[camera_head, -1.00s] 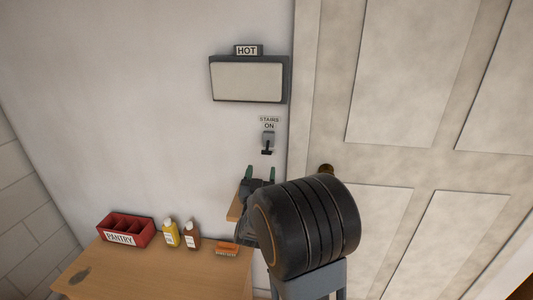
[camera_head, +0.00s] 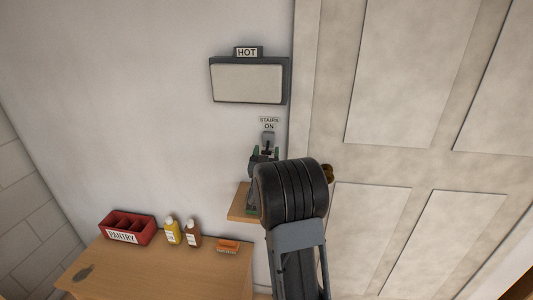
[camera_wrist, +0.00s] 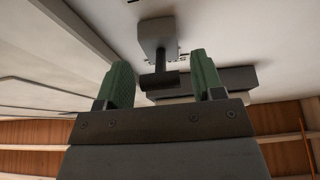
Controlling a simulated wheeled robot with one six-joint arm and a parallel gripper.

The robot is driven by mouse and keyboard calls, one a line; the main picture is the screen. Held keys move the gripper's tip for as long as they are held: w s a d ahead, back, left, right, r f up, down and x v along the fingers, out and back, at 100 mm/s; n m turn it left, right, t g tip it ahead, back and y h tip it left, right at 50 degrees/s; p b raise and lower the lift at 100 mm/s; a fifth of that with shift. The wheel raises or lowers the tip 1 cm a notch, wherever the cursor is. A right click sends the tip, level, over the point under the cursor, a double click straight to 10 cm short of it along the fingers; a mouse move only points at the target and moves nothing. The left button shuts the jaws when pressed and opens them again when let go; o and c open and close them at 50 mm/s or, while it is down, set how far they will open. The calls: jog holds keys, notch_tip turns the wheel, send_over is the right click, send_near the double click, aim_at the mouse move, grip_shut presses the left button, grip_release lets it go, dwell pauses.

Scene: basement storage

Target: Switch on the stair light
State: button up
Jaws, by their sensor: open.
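The stair light switch (camera_head: 268,138) is a small grey plate on the wall, under a "STAIRS ON" label (camera_head: 269,123). Its dark T-shaped lever hangs at the plate's lower end; it shows clearly in the wrist view (camera_wrist: 159,79). My gripper (camera_head: 268,152) is just below the plate, its green fingers apart. In the wrist view the open fingers (camera_wrist: 163,82) stand on either side of the lever's dark crossbar, with gaps visible. I cannot tell whether either finger touches it.
A grey-framed panel (camera_head: 247,83) marked "HOT" hangs above the switch. A panelled door (camera_head: 400,165) with a brass knob (camera_head: 328,173) is at right. A wooden table (camera_head: 150,268) below holds a red pantry box (camera_head: 127,227), two bottles and an orange brush (camera_head: 229,246).

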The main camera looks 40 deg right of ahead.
jog(key=shift+c, duration=0.4)
jog(key=c, duration=0.9)
jog(key=shift+o, duration=0.2)
